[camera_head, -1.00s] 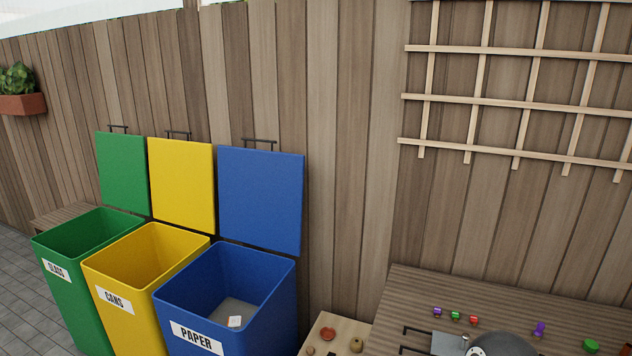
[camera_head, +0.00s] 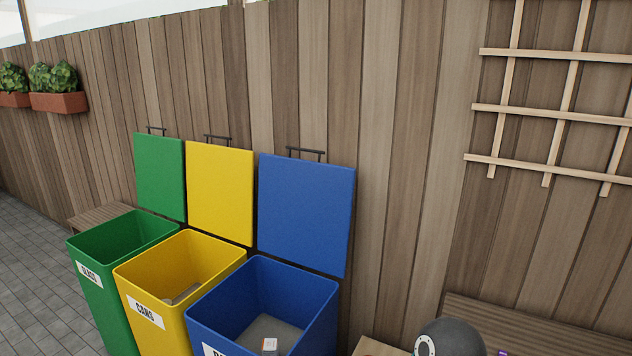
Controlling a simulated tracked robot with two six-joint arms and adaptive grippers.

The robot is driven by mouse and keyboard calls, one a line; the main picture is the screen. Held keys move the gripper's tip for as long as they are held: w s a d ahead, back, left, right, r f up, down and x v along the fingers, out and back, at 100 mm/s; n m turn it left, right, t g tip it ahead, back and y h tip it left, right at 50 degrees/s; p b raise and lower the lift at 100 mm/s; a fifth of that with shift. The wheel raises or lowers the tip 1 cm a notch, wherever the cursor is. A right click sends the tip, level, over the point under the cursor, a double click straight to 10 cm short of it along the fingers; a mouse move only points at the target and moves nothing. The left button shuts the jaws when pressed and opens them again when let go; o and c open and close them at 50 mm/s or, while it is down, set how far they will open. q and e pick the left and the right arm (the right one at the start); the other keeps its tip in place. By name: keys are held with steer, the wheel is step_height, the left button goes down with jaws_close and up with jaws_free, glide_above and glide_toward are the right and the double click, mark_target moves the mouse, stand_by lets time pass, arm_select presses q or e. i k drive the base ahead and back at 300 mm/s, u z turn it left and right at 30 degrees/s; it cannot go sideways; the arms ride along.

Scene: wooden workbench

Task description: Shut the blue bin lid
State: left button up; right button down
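The blue bin (camera_head: 262,308) stands at the bottom centre, the rightmost of three bins. Its blue lid (camera_head: 306,213) is open, standing upright behind the bin against the fence, with a dark bar handle (camera_head: 306,155) along its top edge. Inside the bin, a small white and orange item (camera_head: 270,345) lies on a grey surface. The bin's label is cut off by the bottom edge. Neither gripper is in view. A dark grey rounded part of my arm (camera_head: 447,338) shows at the bottom right.
The yellow bin (camera_head: 150,285) and green bin (camera_head: 100,255) stand to the left, with their yellow lid (camera_head: 220,193) and green lid (camera_head: 160,177) also upright. A wooden fence is close behind. A ridged wooden bench (camera_head: 540,335) lies at the lower right, and a trellis (camera_head: 560,115) hangs above it.

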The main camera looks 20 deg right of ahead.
mark_target(305, 207)
steer(key=i, duration=0.95)
steer(key=z, duration=0.5)
